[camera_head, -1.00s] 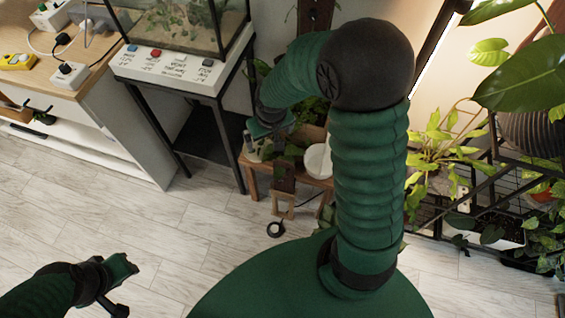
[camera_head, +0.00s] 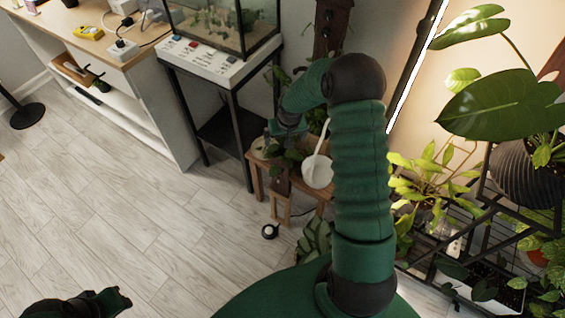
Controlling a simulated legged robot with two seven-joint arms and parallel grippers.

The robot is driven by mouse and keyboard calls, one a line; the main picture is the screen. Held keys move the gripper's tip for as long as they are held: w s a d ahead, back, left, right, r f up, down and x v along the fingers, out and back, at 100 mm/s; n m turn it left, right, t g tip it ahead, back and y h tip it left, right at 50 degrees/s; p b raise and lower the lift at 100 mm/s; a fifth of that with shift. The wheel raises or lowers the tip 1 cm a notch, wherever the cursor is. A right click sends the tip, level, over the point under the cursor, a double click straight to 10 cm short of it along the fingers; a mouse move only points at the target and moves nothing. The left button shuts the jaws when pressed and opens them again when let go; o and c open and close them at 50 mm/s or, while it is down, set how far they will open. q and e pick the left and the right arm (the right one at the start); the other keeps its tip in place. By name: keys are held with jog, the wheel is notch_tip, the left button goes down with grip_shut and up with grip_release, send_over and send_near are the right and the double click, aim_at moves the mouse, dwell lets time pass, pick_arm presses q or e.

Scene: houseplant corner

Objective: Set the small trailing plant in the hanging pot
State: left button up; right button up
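My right arm reaches forward across the middle of the view, and its gripper (camera_head: 284,128) is at the small wooden stool by the wall. Green leaves (camera_head: 291,157) show just below that gripper; they may belong to the small trailing plant, but I cannot tell whether the fingers hold it. A white round pot with a long upright handle or hanger (camera_head: 318,171) stands beside the gripper, partly behind my arm; it may be the hanging pot. My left gripper (camera_head: 122,298) is low at the lower left, over bare floor, far from the plants. Its fingers look apart and empty.
The wooden stool (camera_head: 255,179) stands by a glass terrarium (camera_head: 222,28) on a black-legged stand. A black wire rack (camera_head: 470,222) with several leafy plants fills the right. A wooden desk (camera_head: 95,45) is at left.

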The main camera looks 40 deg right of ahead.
jog(key=b, duration=0.2)
send_over(284, 155)
jog(key=s+a, duration=0.1)
jog(key=f, duration=0.9)
jog(key=shift+a+f, duration=0.15)
jog(key=shift+a, duration=0.05)
jog(key=x, duration=0.1)
jog(key=b+x, duration=0.1)
jog(key=x, duration=0.1)
jog(key=b+x, duration=0.1)
jog(key=x, duration=0.1)
jog(key=shift+s+d+f, duration=0.1)
jog(key=shift+s, duration=0.3)
jog(key=shift+w+f, duration=0.1)
jog(key=shift+f, duration=0.1)
jog(key=shift+d+r, duration=0.1)
